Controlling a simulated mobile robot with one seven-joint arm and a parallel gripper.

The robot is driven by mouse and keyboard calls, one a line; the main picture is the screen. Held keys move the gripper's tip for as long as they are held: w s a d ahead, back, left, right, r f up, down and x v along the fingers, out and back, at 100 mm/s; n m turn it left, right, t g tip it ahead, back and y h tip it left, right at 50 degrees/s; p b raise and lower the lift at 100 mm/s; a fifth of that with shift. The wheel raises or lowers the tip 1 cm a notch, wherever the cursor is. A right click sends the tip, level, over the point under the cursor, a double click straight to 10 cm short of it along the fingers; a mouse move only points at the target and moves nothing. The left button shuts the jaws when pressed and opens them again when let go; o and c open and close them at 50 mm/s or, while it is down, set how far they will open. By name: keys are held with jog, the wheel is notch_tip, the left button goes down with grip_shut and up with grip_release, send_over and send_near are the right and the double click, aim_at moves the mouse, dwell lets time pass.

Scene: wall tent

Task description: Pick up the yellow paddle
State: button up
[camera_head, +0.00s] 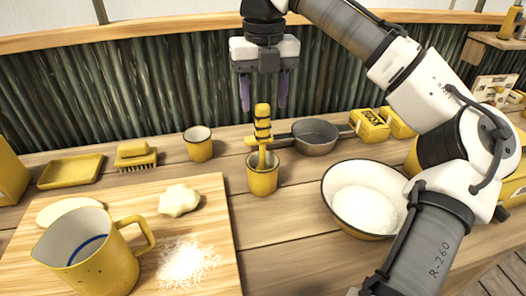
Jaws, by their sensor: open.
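The yellow paddle (263,125) stands upright in a small yellow cup (262,179) near the middle of the wooden table. Its upper part has dark bands, and its lower end is hidden inside the cup. My gripper (264,104) is open, with its purple fingers pointing down. Nothing is held.
A saucepan (315,137) stands just right, its handle toward the paddle. A white bowl (363,200) of powder is at right. A yellow jug (92,257) and dough (180,201) sit on a board (215,242) at left. A yellow mug (199,144) stands behind.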

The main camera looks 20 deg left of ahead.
aim_at(262, 139)
jog(key=shift+s+f+p, duration=0.15)
jog(key=shift+s+f, duration=0.05)
jog(key=shift+f, duration=1.35)
jog(key=shift+s+f+p, duration=0.15)
jog(key=shift+f, duration=1.4)
jog(key=shift+c, duration=0.3)
grip_shut()
jog(key=shift+r, duration=0.1)
